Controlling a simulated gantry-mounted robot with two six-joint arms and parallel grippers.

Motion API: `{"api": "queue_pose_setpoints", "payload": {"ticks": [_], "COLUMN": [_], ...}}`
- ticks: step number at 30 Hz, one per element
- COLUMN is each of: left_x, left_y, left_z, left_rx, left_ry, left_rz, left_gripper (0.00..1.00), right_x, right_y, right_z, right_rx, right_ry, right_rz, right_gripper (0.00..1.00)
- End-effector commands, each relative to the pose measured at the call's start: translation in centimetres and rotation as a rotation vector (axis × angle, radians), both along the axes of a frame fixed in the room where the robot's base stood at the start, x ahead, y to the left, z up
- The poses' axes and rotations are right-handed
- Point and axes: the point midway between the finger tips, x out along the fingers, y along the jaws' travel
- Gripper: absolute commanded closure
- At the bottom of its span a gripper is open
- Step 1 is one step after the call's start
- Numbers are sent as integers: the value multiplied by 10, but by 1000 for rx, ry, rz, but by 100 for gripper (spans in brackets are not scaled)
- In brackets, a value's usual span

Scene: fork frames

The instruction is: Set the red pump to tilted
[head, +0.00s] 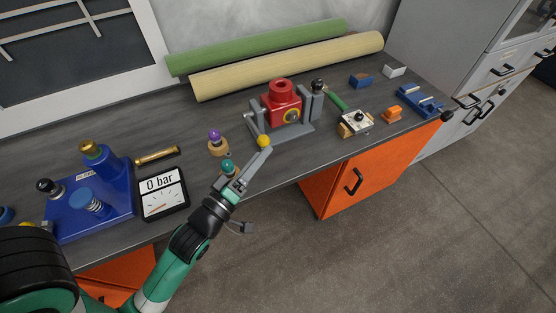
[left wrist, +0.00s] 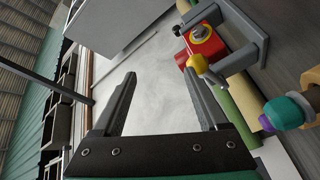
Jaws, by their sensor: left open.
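The red pump (head: 283,104) sits in a grey bracket (head: 312,105) on the grey bench and looks roughly upright. A yellow ball knob (head: 264,141) shows at its lower front. In the left wrist view the red pump (left wrist: 208,47) and the yellow knob (left wrist: 197,63) are at the upper right, beyond the right-hand finger. My left gripper (head: 262,160) is in front of the bracket, close to the yellow knob in the head view; contact cannot be told. In the left wrist view its fingers (left wrist: 160,85) are wide apart with nothing between them. My right gripper is not in view.
Purple-topped (head: 215,138) and teal-topped (head: 228,167) knobs stand left of the pump. A blue valve block (head: 88,209) and a gauge reading 0 bar (head: 163,192) are farther left. Green (head: 255,45) and cream (head: 285,68) rolls lie behind. A switch box (head: 356,123) stands right.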

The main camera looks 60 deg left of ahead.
Motion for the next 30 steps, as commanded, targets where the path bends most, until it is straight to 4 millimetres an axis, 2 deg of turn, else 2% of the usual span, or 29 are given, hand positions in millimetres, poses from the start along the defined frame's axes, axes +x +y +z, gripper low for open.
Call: {"api": "queue_pose_setpoints", "payload": {"ticks": [1,4,11,14,24,30], "left_x": [-13,-28,-25,-15,48,68], "left_y": [4,10,16,23,61,72], "left_z": [-22,-42,-42,-42,-43,-43], "left_rx": [-17,-38,-39,-37,-36,-37], "left_ry": [45,94,93,91,90,93], "left_rz": [24,55,67,67,65,65], "left_gripper": [24,24,24,24,24,24], "right_x": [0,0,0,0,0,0], "right_y": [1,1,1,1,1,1], "right_z": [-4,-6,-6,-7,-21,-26], "right_rx": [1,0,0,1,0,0], "right_ry": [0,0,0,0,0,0], "right_rz": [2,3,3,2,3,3], "right_gripper": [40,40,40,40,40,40]}}
